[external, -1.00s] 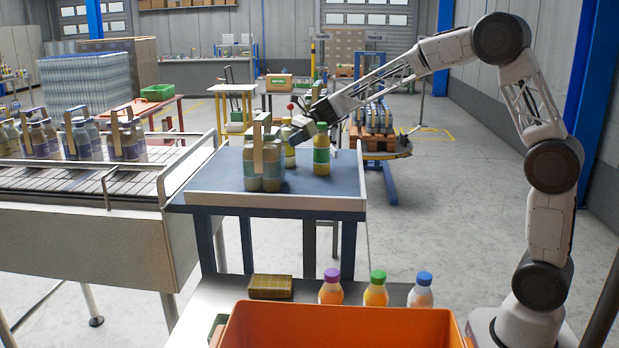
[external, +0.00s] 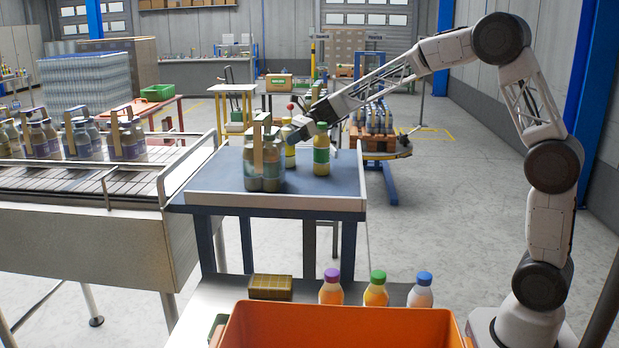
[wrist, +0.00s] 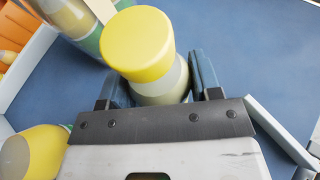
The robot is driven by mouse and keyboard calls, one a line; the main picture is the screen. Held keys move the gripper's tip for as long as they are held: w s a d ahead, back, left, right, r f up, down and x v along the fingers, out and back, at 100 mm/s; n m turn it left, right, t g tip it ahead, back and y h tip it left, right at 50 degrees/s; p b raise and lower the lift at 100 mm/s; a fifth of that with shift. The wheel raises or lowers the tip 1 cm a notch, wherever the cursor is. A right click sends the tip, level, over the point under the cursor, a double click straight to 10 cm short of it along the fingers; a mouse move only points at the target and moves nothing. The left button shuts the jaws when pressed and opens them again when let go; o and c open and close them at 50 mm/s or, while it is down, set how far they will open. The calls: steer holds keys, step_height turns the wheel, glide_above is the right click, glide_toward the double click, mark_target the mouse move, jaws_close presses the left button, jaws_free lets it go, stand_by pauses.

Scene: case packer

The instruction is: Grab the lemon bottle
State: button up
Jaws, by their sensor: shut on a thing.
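The lemon bottle (wrist: 138,45), with its broad yellow cap, stands upright between the two blue fingers of my gripper (wrist: 160,82) in the wrist view. The fingers are shut on its pale body below the cap. In the external view the bottle (external: 290,155) stands on the blue-topped table, partly hidden by my gripper (external: 299,132) and a bottle pack. I cannot see any gap between its base and the table.
Another yellowish bottle with a green label (external: 321,157) stands close by, at lower left in the wrist view (wrist: 32,155). A bottle pack with a handle (external: 264,168) stands to the left. The table (external: 215,180) has a raised rim. An orange crate (external: 345,325) is in front.

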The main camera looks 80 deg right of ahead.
mark_target(287, 118)
steer(key=shift+r, duration=0.15)
steer(key=shift+r, duration=4.9)
